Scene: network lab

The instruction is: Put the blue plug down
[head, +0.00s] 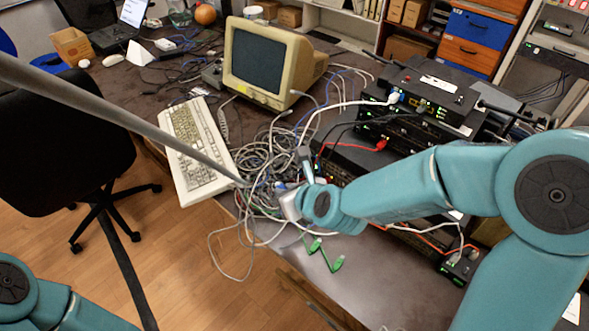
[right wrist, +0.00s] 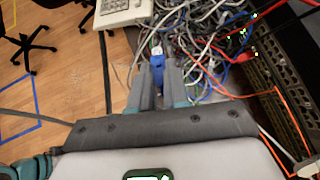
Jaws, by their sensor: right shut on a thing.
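The blue plug (right wrist: 157,61) is between the two grey fingers of my right gripper (right wrist: 157,78) in the right wrist view. The fingers are shut on it, and its pale front end points away from my palm. In the head view my right gripper (head: 284,192) is at the tangle of cables near the desk's front edge. The plug is too small and covered there to make out clearly. I cannot tell whether it touches the desk or cables. Part of my left arm shows at the lower left of the head view; its gripper is out of view.
A cable tangle (head: 262,160) lies beside the keyboard (head: 193,150) and below the old monitor (head: 262,62). Stacked network devices (head: 435,95) stand at the right. Green plugs (head: 318,246) lie near the desk edge. Bare desk (head: 375,285) shows at the front right.

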